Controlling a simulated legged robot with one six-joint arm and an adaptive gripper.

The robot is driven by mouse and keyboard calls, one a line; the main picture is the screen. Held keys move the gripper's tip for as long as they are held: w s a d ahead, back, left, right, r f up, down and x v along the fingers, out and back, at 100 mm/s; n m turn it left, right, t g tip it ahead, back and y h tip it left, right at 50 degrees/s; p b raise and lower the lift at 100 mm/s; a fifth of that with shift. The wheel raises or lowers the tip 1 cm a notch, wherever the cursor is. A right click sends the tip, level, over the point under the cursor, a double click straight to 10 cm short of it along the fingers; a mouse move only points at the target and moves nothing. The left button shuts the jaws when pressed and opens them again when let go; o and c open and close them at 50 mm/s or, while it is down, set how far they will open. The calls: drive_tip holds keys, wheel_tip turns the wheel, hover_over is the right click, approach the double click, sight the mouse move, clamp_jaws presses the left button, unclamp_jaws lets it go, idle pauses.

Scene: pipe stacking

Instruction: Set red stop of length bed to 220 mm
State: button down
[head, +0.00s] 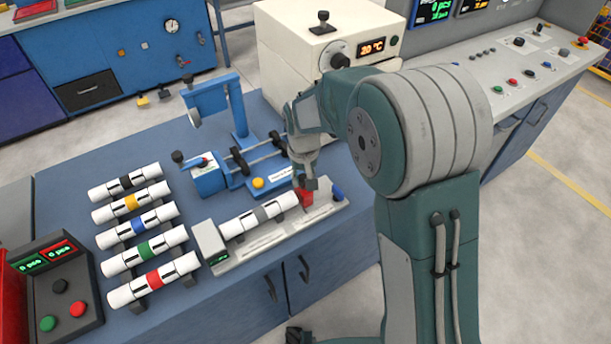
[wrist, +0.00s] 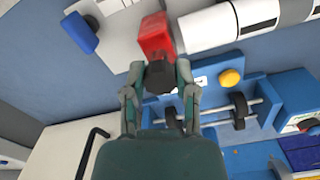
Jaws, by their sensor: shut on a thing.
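The length bed (head: 235,262) is a pale grey rail near the front edge of the blue bench. The red stop (head: 306,197) stands on it, toward its right end, and also shows in the wrist view (wrist: 155,36). A white pipe with a grey band (head: 262,214) lies on the bed, its right end close to the red stop. My gripper (head: 305,182) reaches down to the red stop from above. The scale marks are too small to read.
White pipes with coloured bands (head: 142,222) lie on a rack at the left. A blue fixture with rods and a yellow button (head: 258,183) stands behind the bed. A blue knob (head: 338,192) sits at the bed's right end. A white oven-like box (head: 325,45) stands behind.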

drive_tip(key=shift+c, duration=2)
unclamp_jaws()
drive_tip(key=shift+s+d+f, duration=0.1)
drive_tip(key=shift+d, duration=0.15)
drive_tip(key=shift+a+r, duration=0.2)
drive_tip(key=shift+r, duration=0.3)
wheel_tip(320, 180, up, 11)
drive_tip(key=shift+d, duration=0.1)
